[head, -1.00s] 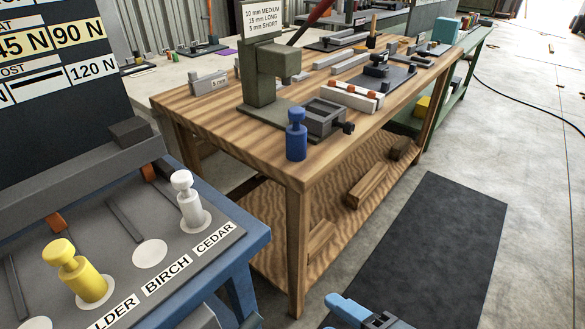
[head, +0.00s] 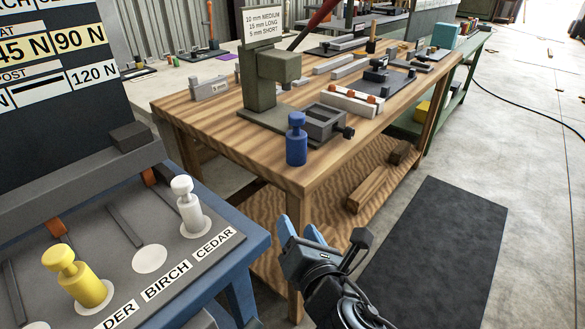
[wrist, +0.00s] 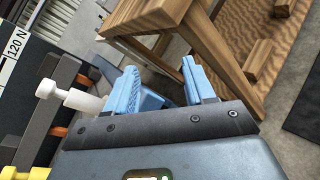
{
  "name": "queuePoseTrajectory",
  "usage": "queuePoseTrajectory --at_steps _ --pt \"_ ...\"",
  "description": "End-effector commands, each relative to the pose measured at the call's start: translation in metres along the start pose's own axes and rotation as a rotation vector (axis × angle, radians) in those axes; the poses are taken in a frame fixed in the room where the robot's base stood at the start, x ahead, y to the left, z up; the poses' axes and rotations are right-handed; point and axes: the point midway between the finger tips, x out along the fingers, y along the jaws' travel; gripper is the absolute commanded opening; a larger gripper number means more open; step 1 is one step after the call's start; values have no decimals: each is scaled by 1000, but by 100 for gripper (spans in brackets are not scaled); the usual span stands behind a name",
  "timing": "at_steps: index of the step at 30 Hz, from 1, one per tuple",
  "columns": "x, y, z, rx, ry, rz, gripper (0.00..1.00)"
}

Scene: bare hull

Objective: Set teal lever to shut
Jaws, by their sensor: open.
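My gripper (head: 297,231) is in the lower middle of the head view, in front of the wooden table's near leg and right of the blue-edged bench. In the wrist view my gripper (wrist: 161,88) shows two blue fingers spread apart with nothing between them. I cannot make out a teal lever in either view. A teal box-shaped thing (head: 472,25) stands far off on the green bench; whether it has a lever is too small to tell.
A wooden table (head: 200,110) holds a blue bottle-shaped piece (head: 297,140) and a grey vise (head: 325,122). The blue-edged bench (head: 250,247) bears a white peg (head: 189,207) and a yellow peg (head: 78,280). A dark mat (head: 440,250) lies on open floor at right.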

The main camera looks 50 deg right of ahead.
Motion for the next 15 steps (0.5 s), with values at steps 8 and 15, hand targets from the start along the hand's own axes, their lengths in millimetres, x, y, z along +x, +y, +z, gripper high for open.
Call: queuePoseTrajectory --at_steps 8,15 --pt "29 24 36 -260 -147 -90 54" --pt "45 42 68 -446 -251 -193 54"
